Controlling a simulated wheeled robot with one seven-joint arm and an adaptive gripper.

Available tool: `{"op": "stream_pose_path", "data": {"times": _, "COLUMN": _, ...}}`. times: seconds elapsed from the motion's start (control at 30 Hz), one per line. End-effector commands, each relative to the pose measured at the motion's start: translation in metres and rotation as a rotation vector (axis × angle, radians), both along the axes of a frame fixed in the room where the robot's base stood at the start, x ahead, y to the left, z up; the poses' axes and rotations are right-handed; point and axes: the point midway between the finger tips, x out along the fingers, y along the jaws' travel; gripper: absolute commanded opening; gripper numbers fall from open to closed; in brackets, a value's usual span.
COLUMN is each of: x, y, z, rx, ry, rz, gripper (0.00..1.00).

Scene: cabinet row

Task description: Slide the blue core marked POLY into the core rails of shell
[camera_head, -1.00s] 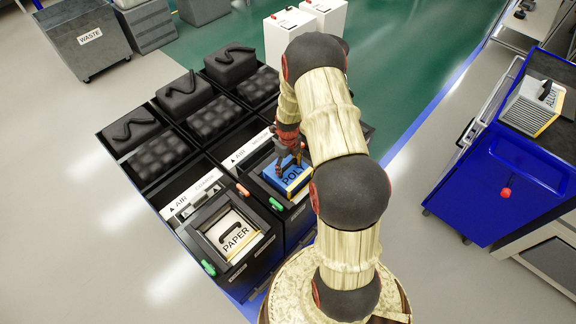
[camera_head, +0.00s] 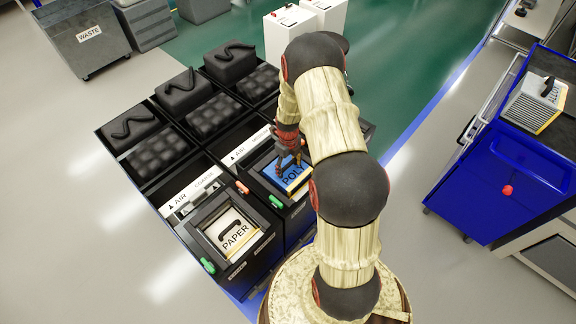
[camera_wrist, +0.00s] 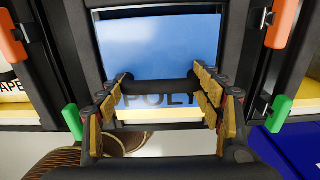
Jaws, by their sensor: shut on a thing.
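The blue core marked POLY (camera_head: 291,181) sits within the black frame of the shell (camera_head: 262,185) in the middle of the cabinet row. In the wrist view the core's blue face (camera_wrist: 160,48) lies between the shell's dark side walls, with a yellow strip along its near edge. My gripper (camera_head: 288,158) reaches down over the core. In the wrist view its yellow-padded fingers (camera_wrist: 165,88) are shut on the core's black handle bar. The fingers and handle cover part of the lettering. The rails themselves are hidden.
A white core marked PAPER (camera_head: 236,238) sits in the neighbouring shell on the left. Orange (camera_wrist: 282,23) and green (camera_wrist: 278,113) latches flank the shell opening. A blue cart (camera_head: 490,180) carrying an ALLOY core (camera_head: 537,104) stands at right. The floor between is clear.

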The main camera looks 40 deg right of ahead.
Motion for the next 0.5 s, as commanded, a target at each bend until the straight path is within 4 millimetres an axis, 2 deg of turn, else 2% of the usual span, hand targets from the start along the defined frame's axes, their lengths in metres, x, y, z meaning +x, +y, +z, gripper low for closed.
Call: {"op": "stream_pose_path", "data": {"times": 0.5, "x": 0.0011, "y": -0.0005, "z": -0.0098, "rx": -0.001, "ry": -0.002, "rz": 0.000, "gripper": 0.05}}
